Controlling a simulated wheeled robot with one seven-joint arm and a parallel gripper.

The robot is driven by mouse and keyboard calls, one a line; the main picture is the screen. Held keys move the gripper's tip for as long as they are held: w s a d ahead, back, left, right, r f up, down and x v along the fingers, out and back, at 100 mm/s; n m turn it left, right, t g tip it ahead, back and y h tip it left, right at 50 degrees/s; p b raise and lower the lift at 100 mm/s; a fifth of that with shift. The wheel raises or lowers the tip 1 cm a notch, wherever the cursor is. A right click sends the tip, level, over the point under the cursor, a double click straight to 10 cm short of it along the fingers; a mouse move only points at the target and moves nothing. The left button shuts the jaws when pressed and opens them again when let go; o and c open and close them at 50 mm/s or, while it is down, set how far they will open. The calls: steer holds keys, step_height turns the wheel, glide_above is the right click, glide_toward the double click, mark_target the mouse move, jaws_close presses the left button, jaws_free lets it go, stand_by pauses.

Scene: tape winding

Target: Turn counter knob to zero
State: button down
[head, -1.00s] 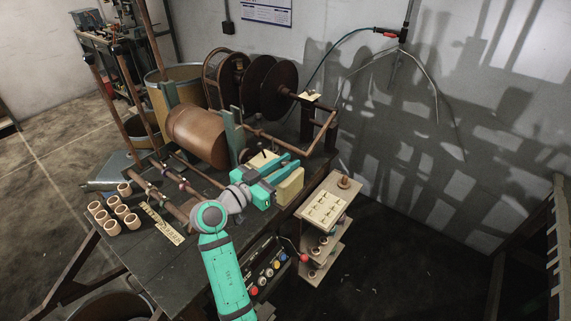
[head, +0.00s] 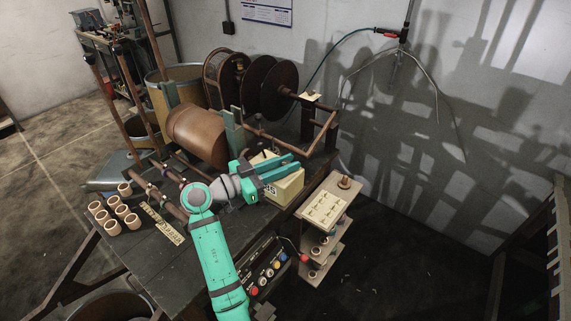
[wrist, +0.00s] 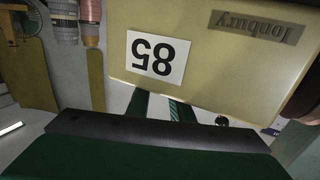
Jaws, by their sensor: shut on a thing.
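The counter is a cream box (head: 289,189) on the right part of the workbench. In the wrist view its face (wrist: 205,75) carries a white card reading 85 (wrist: 157,57), upside down, and a nameplate "Jonbury" (wrist: 257,27). My gripper (head: 286,163) reaches across the top of the box, its teal fingers close together. In the wrist view the fingers (wrist: 160,106) run behind the box's edge. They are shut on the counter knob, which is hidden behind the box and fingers.
A big brown drum (head: 197,134) and dark discs (head: 270,88) stand behind the box. A small shelf stand (head: 325,208) is at the right, and a button panel (head: 265,270) is on the bench front.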

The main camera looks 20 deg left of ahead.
steer(key=c, duration=1.6)
jaws_free()
steer(key=shift+w, duration=0.1)
steer(key=shift+o, duration=0.2)
steer(key=v, duration=1)
steer(key=shift+s+a, duration=0.25)
steer(key=shift+s, duration=0.1)
